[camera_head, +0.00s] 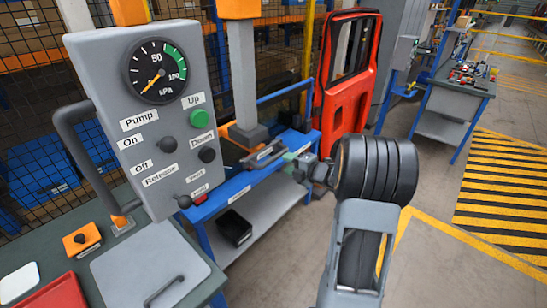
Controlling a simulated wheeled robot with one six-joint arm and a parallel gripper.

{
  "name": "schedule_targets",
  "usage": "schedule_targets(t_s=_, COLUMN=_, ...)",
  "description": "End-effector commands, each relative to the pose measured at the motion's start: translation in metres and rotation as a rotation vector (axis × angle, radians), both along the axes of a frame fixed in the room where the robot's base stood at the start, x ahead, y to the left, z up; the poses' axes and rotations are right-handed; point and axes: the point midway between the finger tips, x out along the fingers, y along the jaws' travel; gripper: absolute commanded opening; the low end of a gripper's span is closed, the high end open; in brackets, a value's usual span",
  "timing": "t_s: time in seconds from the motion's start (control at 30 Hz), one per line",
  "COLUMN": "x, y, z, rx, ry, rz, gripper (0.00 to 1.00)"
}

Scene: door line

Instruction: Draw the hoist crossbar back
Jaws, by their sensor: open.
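The hoist's grey control panel (150,110) fills the left, with a round gauge (157,71), a green Up button (199,118), a black Down button (207,155) and Pump and Release labels. The gauge needle points low and left. A dark grey loop handle (84,150) runs down the panel's left side. I cannot tell which part is the crossbar. A grey upright (243,75) with an orange top stands behind the panel. My gripper (307,170) is at the right end of the blue bench, pointing left, open; its fingertips are small and partly hidden by my wrist.
A blue-edged bench (240,188) stands behind the panel, with a black box (235,228) on its lower shelf. A red car door (346,85) stands beyond. A green-grey table (192,265) lies in front. Floor on the right, with yellow and black striping (500,190), is clear.

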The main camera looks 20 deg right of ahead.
Motion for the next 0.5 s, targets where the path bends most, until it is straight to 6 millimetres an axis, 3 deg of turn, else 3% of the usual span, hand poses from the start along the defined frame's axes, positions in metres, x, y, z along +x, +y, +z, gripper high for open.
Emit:
schedule_targets(t_s=0.2, x=0.036, y=0.017, z=-0.006, rx=0.001, ry=0.001, rz=0.002, gripper=0.46)
schedule_targets(t_s=0.5, x=0.064, y=0.029, z=-0.014, rx=0.001, ry=0.000, rz=0.000, gripper=0.46)
